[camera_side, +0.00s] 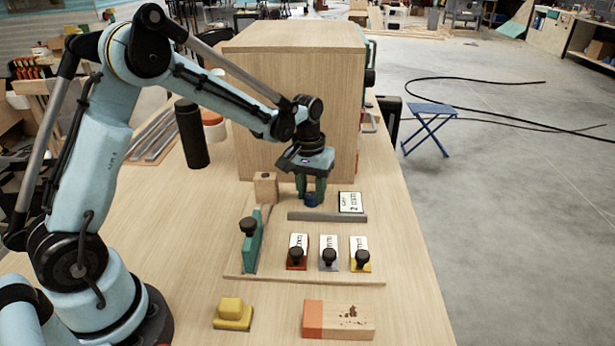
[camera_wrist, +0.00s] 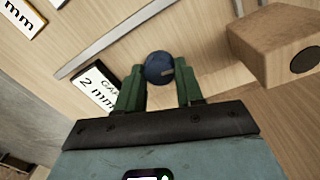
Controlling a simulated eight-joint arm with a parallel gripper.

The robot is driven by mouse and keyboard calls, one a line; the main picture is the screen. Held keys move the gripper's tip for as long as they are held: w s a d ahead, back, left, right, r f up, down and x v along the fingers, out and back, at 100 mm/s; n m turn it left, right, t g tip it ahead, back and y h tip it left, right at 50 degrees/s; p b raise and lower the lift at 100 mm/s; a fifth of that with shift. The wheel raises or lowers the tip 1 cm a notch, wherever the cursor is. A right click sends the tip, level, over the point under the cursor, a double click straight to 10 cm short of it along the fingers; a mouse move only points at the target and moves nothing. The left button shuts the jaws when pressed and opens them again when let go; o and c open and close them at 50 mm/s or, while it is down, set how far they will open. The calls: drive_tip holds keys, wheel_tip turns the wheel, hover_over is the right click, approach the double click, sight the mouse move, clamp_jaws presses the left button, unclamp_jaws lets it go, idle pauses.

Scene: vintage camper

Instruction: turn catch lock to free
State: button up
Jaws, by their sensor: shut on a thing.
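A small round dark blue knob (camera_wrist: 160,66), which looks like the catch lock, sits between the fingertips of my gripper (camera_wrist: 161,80) in the wrist view. The green fingers are shut on it from both sides. A short pale mark shows on its top. In the side view my gripper (camera_side: 311,193) points down, with the knob (camera_side: 310,203) low between its fingers, near the board behind the grey rail. I cannot tell from the frames whether the lock is set to free.
The grey rail (camera_side: 327,217) and a "2 mm" gap card (camera_side: 350,202) lie close by. A wooden block (camera_side: 265,187) and a teal lever piece (camera_side: 252,246) stand left. Several black-knobbed labelled pieces are in front. A large wooden box (camera_side: 295,90) stands behind.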

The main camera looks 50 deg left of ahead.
sight(308, 194)
drive_tip(key=shift+n, duration=0.9)
drive_tip(key=o, duration=1)
drive_tip(key=shift+o, duration=0.2)
wheel_tip(308, 194, up, 12)
drive_tip(key=shift+s+a, duration=0.2)
drive_tip(key=shift+a, duration=0.05)
drive_tip(key=shift+r, duration=0.1)
drive_tip(key=s+d+m+t, duration=0.2)
drive_tip(key=s+m+t, duration=0.1)
drive_tip(key=s, duration=0.4)
drive_tip(key=s+d+m+t, duration=0.3)
drive_tip(key=s+m+t, duration=0.1)
drive_tip(key=s, duration=0.4)
drive_tip(key=shift+s+f+y, duration=0.15)
drive_tip(key=shift+f+y, duration=0.1)
drive_tip(key=shift+y, duration=0.05)
